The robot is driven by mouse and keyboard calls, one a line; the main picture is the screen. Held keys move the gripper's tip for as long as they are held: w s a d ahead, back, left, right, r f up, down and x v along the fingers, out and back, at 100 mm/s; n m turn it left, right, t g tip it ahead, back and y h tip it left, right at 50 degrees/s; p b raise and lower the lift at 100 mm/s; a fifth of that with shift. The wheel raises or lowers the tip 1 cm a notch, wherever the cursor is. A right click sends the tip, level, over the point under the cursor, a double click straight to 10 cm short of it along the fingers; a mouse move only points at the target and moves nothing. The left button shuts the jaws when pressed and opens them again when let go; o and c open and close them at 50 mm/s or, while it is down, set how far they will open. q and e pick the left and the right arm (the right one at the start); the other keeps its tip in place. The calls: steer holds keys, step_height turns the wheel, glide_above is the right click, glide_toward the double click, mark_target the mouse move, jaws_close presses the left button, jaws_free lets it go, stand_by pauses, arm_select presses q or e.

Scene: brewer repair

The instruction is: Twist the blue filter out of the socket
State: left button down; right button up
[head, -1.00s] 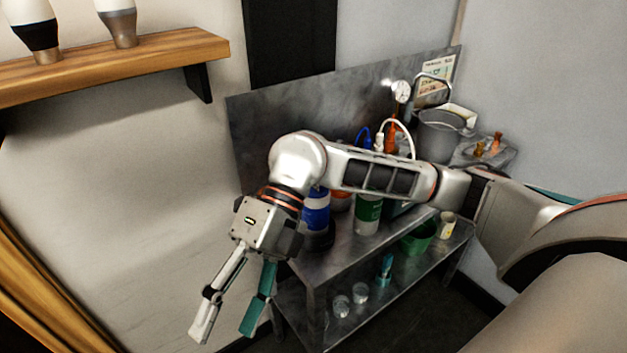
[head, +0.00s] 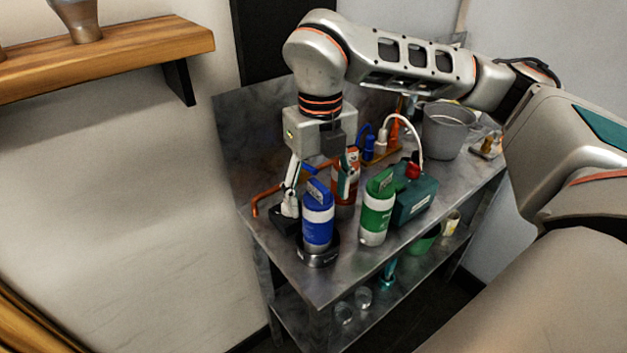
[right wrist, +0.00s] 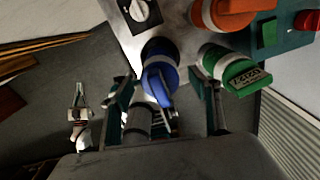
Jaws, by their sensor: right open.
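The blue filter (head: 317,226), a blue canister with a white band and a raised grip on top, stands upright in a dark round socket (head: 318,257) at the bench's front left corner. My right gripper (head: 317,185) points down, above and just behind the filter. Its fingers are spread and hold nothing. In the right wrist view the blue filter (right wrist: 158,65) lies between and beyond the two open fingers, apart from both. My left gripper does not show in the head view; a small pale shape (right wrist: 80,115) in the right wrist view is unclear.
A green filter (head: 377,212) stands to the right, and an orange filter (head: 346,190) behind. A teal box (head: 414,207) with a red knob, a grey bucket (head: 447,132) and an orange pipe (head: 262,198) are on the metal bench (head: 345,275). Space left of the bench is free.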

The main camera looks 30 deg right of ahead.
mark_target(317, 222)
steer(key=shift+w+f, duration=0.2)
steer(key=shift+w+d+f, duration=0.1)
steer(key=shift+f, duration=3.65)
steer(key=c, duration=1.5)
steer(key=o, duration=0.7)
steer(key=c, duration=0.4)
